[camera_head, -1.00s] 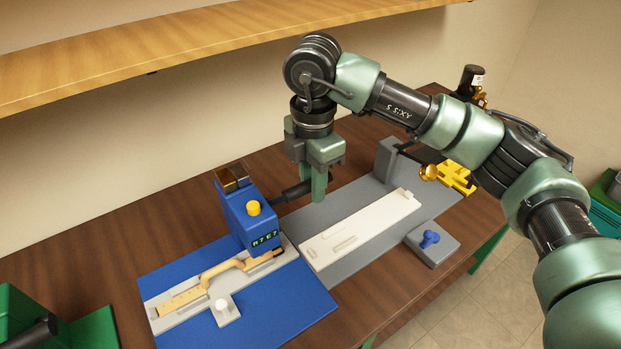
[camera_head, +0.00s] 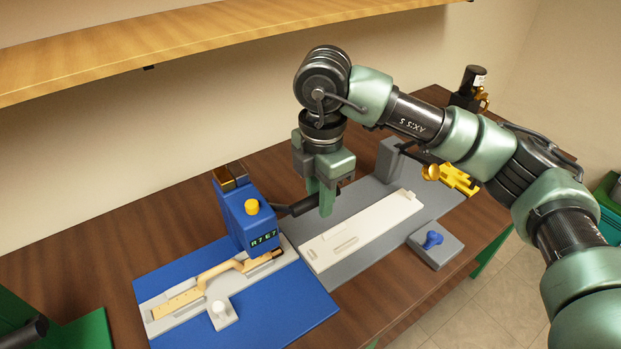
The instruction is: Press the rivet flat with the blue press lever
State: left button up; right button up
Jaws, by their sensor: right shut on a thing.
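The blue press (camera_head: 243,222) stands on a blue base board (camera_head: 290,312), with a yellow knob (camera_head: 252,207) and a small display on its front. Its black lever (camera_head: 300,206) sticks out to the right. My right gripper (camera_head: 326,206) points down and is shut on the lever near its outer end. A tan strap (camera_head: 205,280) lies in a grey fixture (camera_head: 158,327), and its right end reaches to the foot of the press. I cannot make out the rivet; the press head hides that area. My left gripper is not in view.
A white slotted bar (camera_head: 362,232) lies on a grey plate (camera_head: 385,262) right of the press. A blue knob (camera_head: 432,239) sits on a grey block in front. A yellow part (camera_head: 458,180) is farther back. Green things stand at the lower left (camera_head: 85,332). A wooden shelf (camera_head: 200,45) hangs above.

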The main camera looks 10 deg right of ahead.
jog(key=shift+s+d+f+b, duration=0.2)
jog(key=shift+s+f+b, duration=0.35)
jog(key=shift+f, duration=0.2)
jog(key=shift+s+d+f+b, duration=0.2)
jog(key=shift+s+f+b, duration=0.3)
jog(key=shift+f, duration=0.2)
jog(key=shift+s+d+f+b, duration=0.2)
jog(key=shift+s+f+b, duration=0.2)
jog(key=shift+f+b, duration=1.3)
jog(key=shift+s+d+f+b, duration=0.15)
jog(key=shift+s+f+b, duration=0.25)
jog(key=shift+f+b, duration=1.3)
jog(key=shift+s+d+f+b, duration=0.2)
jog(key=shift+s+f+b, duration=0.2)
jog(key=shift+f+b, duration=1.3)
jog(key=shift+f+p, duration=0.25)
jog(key=shift+p, duration=0.1)
jog(key=shift+r, duration=0.15)
jog(key=shift+w+r+p, duration=0.2)
jog(key=shift+r+p, duration=0.75)
jog(key=shift+r, duration=0.7)
